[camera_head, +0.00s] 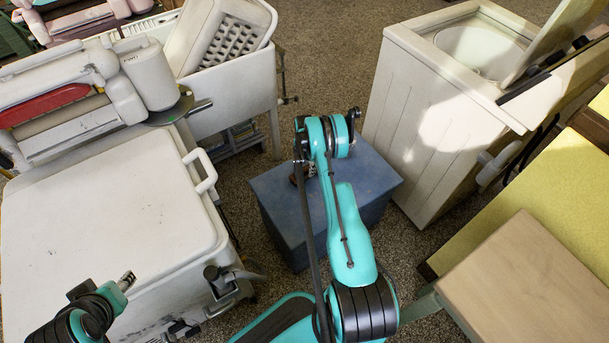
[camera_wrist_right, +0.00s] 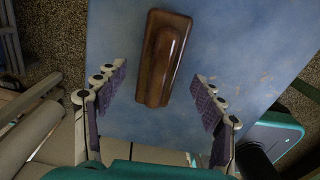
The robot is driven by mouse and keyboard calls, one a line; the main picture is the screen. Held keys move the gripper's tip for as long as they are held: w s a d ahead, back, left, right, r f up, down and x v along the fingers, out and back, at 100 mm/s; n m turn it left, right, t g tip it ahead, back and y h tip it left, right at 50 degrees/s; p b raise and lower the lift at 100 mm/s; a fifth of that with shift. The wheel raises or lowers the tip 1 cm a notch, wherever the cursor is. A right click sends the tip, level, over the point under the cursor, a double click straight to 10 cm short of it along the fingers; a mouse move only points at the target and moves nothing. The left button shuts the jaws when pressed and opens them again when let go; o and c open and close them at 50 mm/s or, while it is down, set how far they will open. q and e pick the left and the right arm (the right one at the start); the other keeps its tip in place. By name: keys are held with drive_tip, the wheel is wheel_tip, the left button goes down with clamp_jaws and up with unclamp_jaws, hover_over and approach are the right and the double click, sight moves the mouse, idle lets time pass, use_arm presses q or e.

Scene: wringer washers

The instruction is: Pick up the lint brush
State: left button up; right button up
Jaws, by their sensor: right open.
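The lint brush (camera_wrist_right: 164,58) is a brown, rounded, oblong piece lying on the blue top of a box. In the right wrist view it lies between and beyond the open fingers of my right gripper (camera_wrist_right: 160,76), with clear blue surface on both sides. The fingers do not appear to touch it. In the head view only a small dark brown part of the brush (camera_head: 303,172) shows beside my right arm, which hides the rest. My left arm is at the lower left, with a small metallic end (camera_head: 126,281) near the left washer; its jaw state is unclear.
The blue box (camera_head: 275,195) stands on speckled carpet. A white wringer washer (camera_head: 110,215) is on the left, with a white tub (camera_head: 230,105) behind it. An open white washer (camera_head: 425,120) is at the right, near a yellow surface (camera_head: 570,190) and wooden top (camera_head: 525,280).

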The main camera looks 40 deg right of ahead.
sight(304, 168)
wheel_tip(304, 168, down, 4)
drive_tip(key=shift+r+b, duration=0.1)
drive_tip(key=shift+b, duration=0.65)
drive_tip(key=shift+r, duration=0.1)
drive_tip(key=c, duration=1.3)
drive_tip(key=shift+r, duration=0.1)
drive_tip(key=shift+c, duration=0.2)
wheel_tip(304, 168, up, 4)
drive_tip(key=p, duration=0.2)
drive_tip(key=shift+r+p, duration=0.15)
drive_tip(key=shift+p, duration=0.15)
drive_tip(key=w+a+r, duration=0.4)
drive_tip(key=w+r, duration=0.2)
drive_tip(key=w, duration=0.5)
drive_tip(key=shift+r+p, duration=0.3)
drive_tip(key=shift+p, duration=0.15)
